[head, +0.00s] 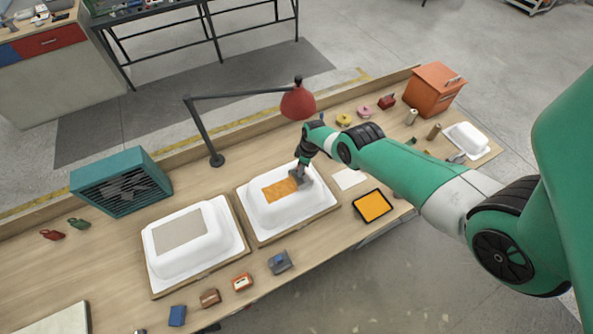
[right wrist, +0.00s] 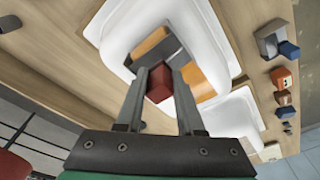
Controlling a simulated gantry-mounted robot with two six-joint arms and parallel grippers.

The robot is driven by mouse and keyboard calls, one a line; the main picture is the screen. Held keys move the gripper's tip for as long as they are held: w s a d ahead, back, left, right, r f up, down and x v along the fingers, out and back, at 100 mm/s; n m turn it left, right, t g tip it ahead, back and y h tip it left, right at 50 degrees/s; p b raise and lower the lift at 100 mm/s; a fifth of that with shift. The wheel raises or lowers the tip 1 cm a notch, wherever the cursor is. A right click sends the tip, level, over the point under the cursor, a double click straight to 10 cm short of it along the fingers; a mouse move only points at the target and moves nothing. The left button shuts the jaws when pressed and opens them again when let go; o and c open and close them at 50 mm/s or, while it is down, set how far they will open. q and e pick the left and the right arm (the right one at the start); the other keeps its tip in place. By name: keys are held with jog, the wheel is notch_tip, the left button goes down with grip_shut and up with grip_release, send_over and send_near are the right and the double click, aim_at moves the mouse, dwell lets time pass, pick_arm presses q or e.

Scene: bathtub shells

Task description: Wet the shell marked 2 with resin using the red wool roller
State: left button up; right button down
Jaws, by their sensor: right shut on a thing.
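Two white shells stand on wooden boards on the bench. The left shell (head: 160,265) has a grey-beige patch (head: 179,232) on top. The right shell (head: 262,225) has an orange patch (head: 277,190) on top. I cannot read a number on either. My right gripper (head: 303,168) is over the right end of that orange patch. In the right wrist view it is shut on a red block-like part (right wrist: 159,86) of a tool, apparently the roller, with a grey part (right wrist: 170,47) at the shell's top. Orange shows on both sides of it. My left gripper is out of view.
A black tray of orange resin (head: 373,206) and a white sheet (head: 350,179) lie right of the shells. A red lamp (head: 297,101) arches behind. A teal louvred box (head: 121,182) stands back left. Several small blocks (head: 242,282) line the front edge.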

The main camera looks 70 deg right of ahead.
jog(key=shift+s+d+f+b, duration=0.1)
jog(key=shift+s+d+b, duration=0.3)
jog(key=shift+s+d, duration=1.05)
jog(key=shift+w+a+p, duration=0.35)
jog(key=shift+w+a, duration=0.75)
jog(key=shift+a, duration=0.1)
jog(key=shift+w+a, duration=1.3)
jog(key=shift+w, duration=0.1)
jog(key=shift+w+a, duration=1.2)
jog(key=shift+w, duration=0.05)
jog(key=shift+w+a+b, duration=0.45)
jog(key=shift+w+a, duration=0.7)
jog(key=shift+w, duration=0.1)
jog(key=shift+w+a+b, duration=0.55)
jog(key=shift+w+a, duration=0.65)
